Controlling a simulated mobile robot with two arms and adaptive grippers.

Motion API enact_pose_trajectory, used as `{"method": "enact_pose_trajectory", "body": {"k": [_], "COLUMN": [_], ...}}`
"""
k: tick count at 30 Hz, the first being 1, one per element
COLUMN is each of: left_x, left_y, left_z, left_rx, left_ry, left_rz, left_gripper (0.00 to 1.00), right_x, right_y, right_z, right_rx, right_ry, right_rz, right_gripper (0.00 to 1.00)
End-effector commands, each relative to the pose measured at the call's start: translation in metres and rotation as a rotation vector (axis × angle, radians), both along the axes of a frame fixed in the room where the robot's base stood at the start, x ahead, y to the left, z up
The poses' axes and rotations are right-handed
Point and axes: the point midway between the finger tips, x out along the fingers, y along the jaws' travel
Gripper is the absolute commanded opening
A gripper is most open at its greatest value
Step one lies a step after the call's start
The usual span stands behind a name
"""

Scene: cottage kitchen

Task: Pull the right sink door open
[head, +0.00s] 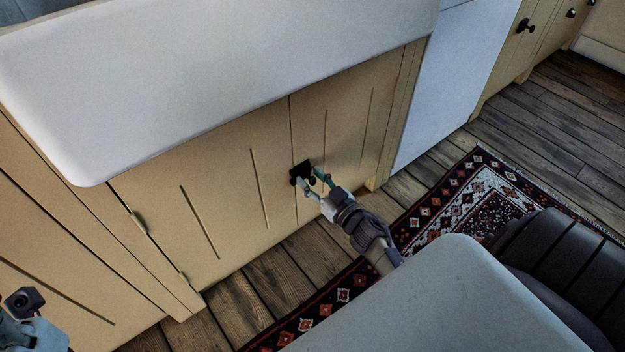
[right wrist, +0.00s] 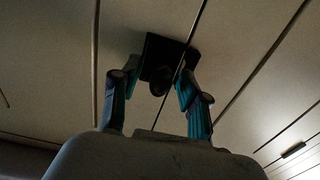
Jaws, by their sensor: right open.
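The right sink door (head: 345,125) is a cream panelled cabinet door under the white sink. It looks closed, level with the left sink door (head: 215,185). A dark knob with a square backplate (head: 299,171) sits by the seam between the doors. My right gripper (head: 314,178) is at this knob. In the right wrist view, its open fingers (right wrist: 160,78) stand on either side of the dark knob (right wrist: 159,82). I cannot tell whether they touch it. Part of my left arm's end (head: 32,325) shows at the lower left corner; its fingers cannot be made out.
The white sink (head: 230,80) overhangs the doors. A white appliance panel (head: 455,75) stands right of the cabinet. A patterned rug (head: 470,200) lies on the wooden floor (head: 270,300). More cream cabinets with dark knobs stand at the upper right.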

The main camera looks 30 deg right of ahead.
Motion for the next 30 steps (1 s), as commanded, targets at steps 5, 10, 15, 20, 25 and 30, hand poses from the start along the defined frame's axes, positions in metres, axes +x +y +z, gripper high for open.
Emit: {"method": "enact_pose_trajectory", "body": {"k": [5,10,15,20,25,30], "left_x": [0.0,-0.001,-0.001,-0.001,-0.002,-0.004], "left_y": [0.0,0.001,0.001,0.001,0.001,0.002], "left_z": [0.0,0.001,0.001,0.001,0.005,-0.005], "left_rx": [-0.003,-0.006,-0.008,-0.008,-0.01,-0.004], "left_ry": [-0.002,-0.003,-0.004,-0.004,-0.007,0.051], "left_rz": [0.0,0.002,0.002,0.002,0.002,0.0], "left_gripper": [0.4,0.4,0.4,0.4,0.4,0.4], "right_x": [0.0,0.0,0.0,0.0,0.0,0.0], "right_y": [0.0,0.0,0.0,0.0,0.0,-0.001], "right_z": [0.0,0.0,0.0,0.0,0.002,0.004], "right_rx": [0.0,0.0,0.0,0.002,0.027,0.101], "right_ry": [0.0,-0.001,-0.001,-0.001,0.002,0.008], "right_rz": [0.0,0.0,0.001,0.001,0.001,0.0], "right_gripper": [0.23,0.0,0.0,0.0,0.0,0.0]}}
